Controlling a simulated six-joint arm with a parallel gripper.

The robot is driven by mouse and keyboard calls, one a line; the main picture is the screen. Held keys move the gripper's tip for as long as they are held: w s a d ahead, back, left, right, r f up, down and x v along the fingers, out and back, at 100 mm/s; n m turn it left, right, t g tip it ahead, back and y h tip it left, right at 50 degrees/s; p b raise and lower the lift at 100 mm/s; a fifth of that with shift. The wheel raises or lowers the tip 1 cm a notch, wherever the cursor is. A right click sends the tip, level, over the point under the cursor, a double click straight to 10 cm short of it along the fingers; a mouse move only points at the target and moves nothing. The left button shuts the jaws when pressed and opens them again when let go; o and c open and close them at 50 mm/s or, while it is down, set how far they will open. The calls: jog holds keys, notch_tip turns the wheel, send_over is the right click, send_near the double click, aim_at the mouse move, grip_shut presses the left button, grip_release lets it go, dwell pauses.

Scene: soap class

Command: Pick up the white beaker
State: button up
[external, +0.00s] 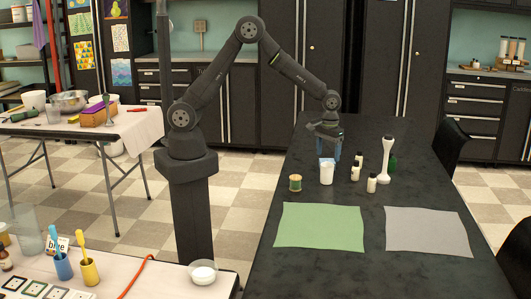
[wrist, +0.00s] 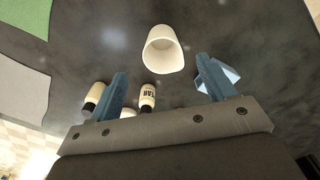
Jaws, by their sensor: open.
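The white beaker (external: 327,174) stands upright on the black table, near its left side in the external view. In the wrist view the beaker (wrist: 163,55) is at the top centre, ahead of and between the two blue fingers. My gripper (external: 329,153) points down just above and behind the beaker in the external view. In the wrist view my gripper (wrist: 162,70) has its fingers spread wide, with nothing held between them. Whether a finger touches the beaker cannot be told.
Small bottles with black caps (external: 372,183) stand right of the beaker, close to one finger in the wrist view (wrist: 148,97). A small spool-like jar (external: 295,183) is left. Green (external: 320,228) and grey (external: 428,231) mats lie in front.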

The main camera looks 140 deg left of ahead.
aim_at(327, 169)
jog(key=f, duration=0.8)
jog(key=shift+s+a+f, duration=0.1)
jog(key=shift+s+a, duration=0.05)
jog(key=shift+a, duration=0.1)
jog(key=c, duration=1.1)
jog(key=shift+o, duration=0.2)
